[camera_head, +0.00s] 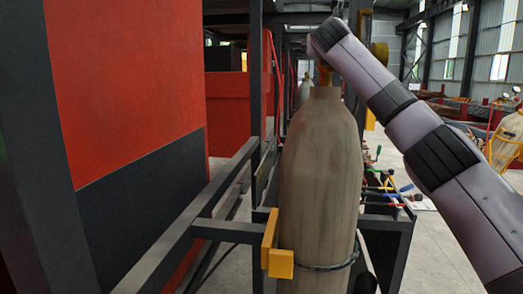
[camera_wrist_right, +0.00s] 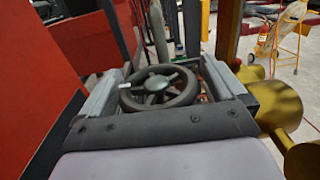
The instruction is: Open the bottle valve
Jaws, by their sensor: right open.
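The gas bottle (camera_head: 320,165) stands upright in the middle of the head view, tall and dull grey-brown. In the right wrist view, the valve's dark round handwheel (camera_wrist_right: 158,88) with spokes lies between the two grey fingers of my right gripper (camera_wrist_right: 160,85). The fingers are open, one on each side of the wheel; I cannot tell whether they touch it. In the head view my right arm reaches in from the right to above the bottle top, and the fingers are hidden there. My left gripper is not in view.
A yellow bracket (camera_head: 279,262) and a dark metal frame (camera_head: 225,230) stand beside the bottle. A red and black panel (camera_head: 125,100) fills the left. Brass-coloured round parts (camera_wrist_right: 275,108) sit close to the right of my right gripper. A rack with coloured handles (camera_head: 385,190) stands behind.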

